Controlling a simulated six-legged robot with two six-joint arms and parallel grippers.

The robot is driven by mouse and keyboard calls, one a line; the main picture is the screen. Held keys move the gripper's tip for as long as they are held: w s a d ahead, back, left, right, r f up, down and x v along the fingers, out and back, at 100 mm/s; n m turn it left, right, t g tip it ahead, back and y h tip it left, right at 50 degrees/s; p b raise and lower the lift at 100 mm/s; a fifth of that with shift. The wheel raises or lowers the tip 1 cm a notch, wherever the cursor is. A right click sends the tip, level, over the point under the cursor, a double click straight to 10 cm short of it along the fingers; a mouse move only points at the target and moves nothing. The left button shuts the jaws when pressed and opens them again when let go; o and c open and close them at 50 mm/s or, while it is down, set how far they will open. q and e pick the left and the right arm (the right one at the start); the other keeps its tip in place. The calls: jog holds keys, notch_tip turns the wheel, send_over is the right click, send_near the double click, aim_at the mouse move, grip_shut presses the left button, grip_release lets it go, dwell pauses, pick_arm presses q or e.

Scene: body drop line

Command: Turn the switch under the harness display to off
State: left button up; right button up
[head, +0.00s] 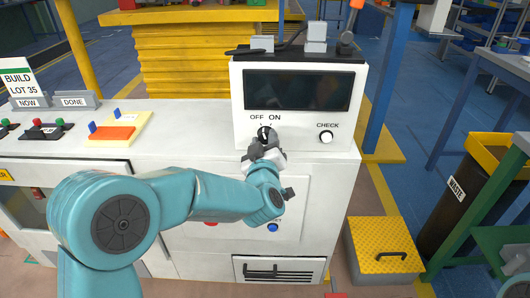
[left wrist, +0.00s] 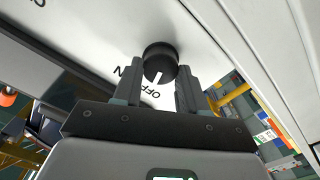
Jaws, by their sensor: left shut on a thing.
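The harness display (head: 297,90) is a dark screen in a white box on the bench. Below it is a black rotary switch (head: 265,132), with OFF at upper left and ON at upper right. My left gripper (head: 263,147) is at the switch and partly covers it. In the left wrist view, the two fingers of my left gripper (left wrist: 159,85) are shut on the round black switch (left wrist: 160,60), one on each side. Its white mark points roughly toward the OFF lettering; I cannot tell its exact setting. My right gripper is not in view.
A blue post (head: 386,75) and a yellow step (head: 384,243) are to the right.

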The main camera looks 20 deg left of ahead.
pick_arm(q)
jog(key=shift+n+b, duration=0.75)
jog(key=shift+n, duration=0.05)
jog(key=shift+r, duration=0.1)
jog(key=o, duration=1.1)
jog(key=shift+c, duration=0.2)
jog(key=v, duration=1.6)
jog(key=shift+s+p, duration=0.2)
jog(key=shift+p, duration=0.15)
